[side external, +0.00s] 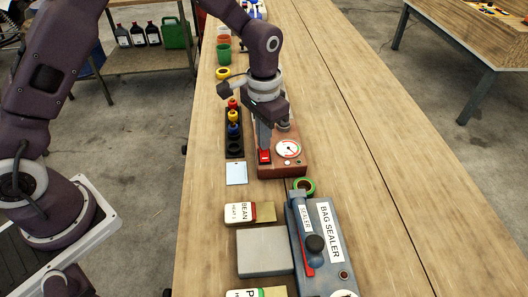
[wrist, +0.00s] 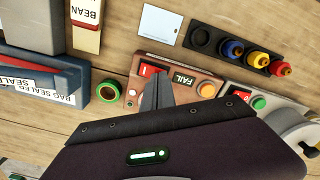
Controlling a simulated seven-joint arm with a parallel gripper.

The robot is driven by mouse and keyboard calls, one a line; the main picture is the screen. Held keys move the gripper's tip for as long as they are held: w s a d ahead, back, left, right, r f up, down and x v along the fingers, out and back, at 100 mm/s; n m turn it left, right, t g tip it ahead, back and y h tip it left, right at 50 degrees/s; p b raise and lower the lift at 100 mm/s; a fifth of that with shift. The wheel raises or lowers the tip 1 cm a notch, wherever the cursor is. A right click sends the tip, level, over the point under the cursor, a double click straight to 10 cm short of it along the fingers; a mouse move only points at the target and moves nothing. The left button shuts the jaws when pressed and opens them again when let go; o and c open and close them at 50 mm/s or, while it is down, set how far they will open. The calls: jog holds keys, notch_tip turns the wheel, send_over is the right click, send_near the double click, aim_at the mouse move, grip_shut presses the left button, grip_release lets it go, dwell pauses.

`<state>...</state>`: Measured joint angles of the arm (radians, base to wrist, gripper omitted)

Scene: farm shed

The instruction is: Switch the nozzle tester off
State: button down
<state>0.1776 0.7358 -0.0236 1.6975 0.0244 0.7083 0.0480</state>
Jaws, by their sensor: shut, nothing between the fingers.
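The nozzle tester is a red-brown box (side external: 296,168) on the bench, with a round white dial (side external: 288,148) and a red switch (side external: 264,157) on its top. In the wrist view the tester (wrist: 178,60) shows the red switch (wrist: 149,70) with a white mark, a FAIL label (wrist: 184,78) and an orange button (wrist: 207,89). My gripper (side external: 265,148) is shut and empty, pointing down with its tips right at the switch. The fingertips (wrist: 158,80) cover part of the switch, so touching or just above cannot be told, nor can the switch's position.
A rack with coloured nozzles (side external: 234,130) stands left of the tester. The bench's right side (side external: 370,170) is clear.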

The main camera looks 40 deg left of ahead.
jog(key=shift+f, duration=0.5)
jog(key=shift+r, duration=3.55)
jog(key=s+a+r+n+t, duration=0.1)
jog(key=s+a+r+t, duration=0.15)
jog(key=s+r, duration=0.4)
jog(key=s+a+r+n+t, duration=0.1)
jog(key=s+a+r, duration=0.2)
jog(key=s+r, duration=0.4)
jog(key=s+a+r+n+t, duration=0.1)
jog(key=s+a+t, duration=0.1)
jog(key=s, duration=1)
jog(key=shift+s+a+r, duration=0.25)
jog(key=shift+s+a, duration=0.05)
